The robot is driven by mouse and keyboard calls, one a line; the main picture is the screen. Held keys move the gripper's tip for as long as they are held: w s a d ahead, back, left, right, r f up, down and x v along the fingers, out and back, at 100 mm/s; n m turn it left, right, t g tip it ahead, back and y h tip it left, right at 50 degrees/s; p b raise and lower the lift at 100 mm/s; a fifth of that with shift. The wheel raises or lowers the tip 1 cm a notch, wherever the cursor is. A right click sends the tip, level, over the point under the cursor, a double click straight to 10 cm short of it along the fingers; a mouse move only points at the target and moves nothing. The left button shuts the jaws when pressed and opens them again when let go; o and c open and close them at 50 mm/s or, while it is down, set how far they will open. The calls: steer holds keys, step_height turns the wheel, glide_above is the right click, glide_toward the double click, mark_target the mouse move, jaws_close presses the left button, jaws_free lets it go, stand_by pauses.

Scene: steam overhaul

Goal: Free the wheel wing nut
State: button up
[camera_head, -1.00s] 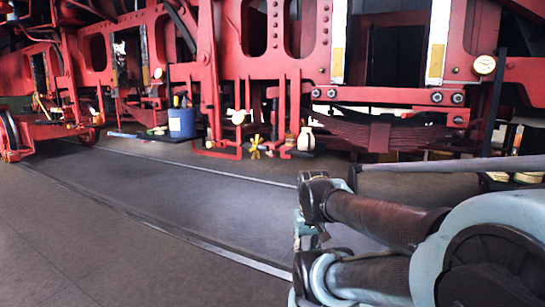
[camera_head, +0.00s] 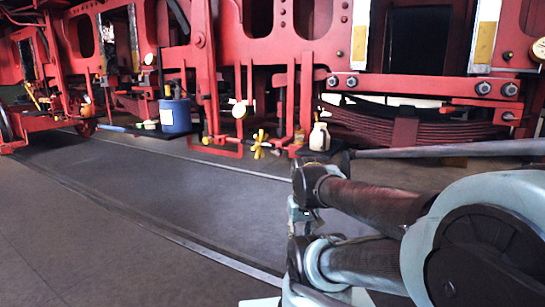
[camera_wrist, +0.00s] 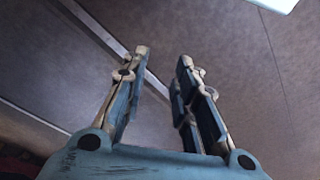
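A yellow, several-lobed piece that looks like the wing nut (camera_head: 258,144) shows in the head view, low on the red locomotive frame (camera_head: 330,70), just above the floor. It stands well beyond my arm, and nothing of mine touches it. My gripper (camera_wrist: 163,56) is open and empty in the wrist view, its two fingers apart over bare grey floor. The wing nut is not in the wrist view. In the head view my folded arm fills the lower right, and I cannot make out the fingertips there.
A blue container (camera_head: 175,116) stands left of the wing nut, and a cream bottle (camera_head: 319,137) right of it. A grey bar (camera_head: 450,149) runs across the right side. The dark floor strip (camera_head: 150,185) is clear, with a raised edge (camera_head: 190,243) along its near side.

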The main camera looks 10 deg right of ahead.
mark_target(276, 152)
steer(key=w+d+r+n+t+h, duration=0.15)
steer(key=w+r+h, duration=0.25)
steer(key=w, duration=0.8)
steer(key=w+d+r+n+t+h, duration=0.1)
steer(key=w+d+r+t+h, duration=0.25)
steer(key=w, duration=0.75)
steer(key=w+a+r+n+t+h, duration=0.3)
steer(key=w+a+t, duration=0.4)
steer(key=w+a, duration=1)
steer(key=x, duration=1.8)
steer(key=shift+w+d+n, duration=0.25)
steer(key=shift+d+n, duration=0.1)
steer(key=shift+n, duration=0.1)
steer(key=shift+f, duration=0.1)
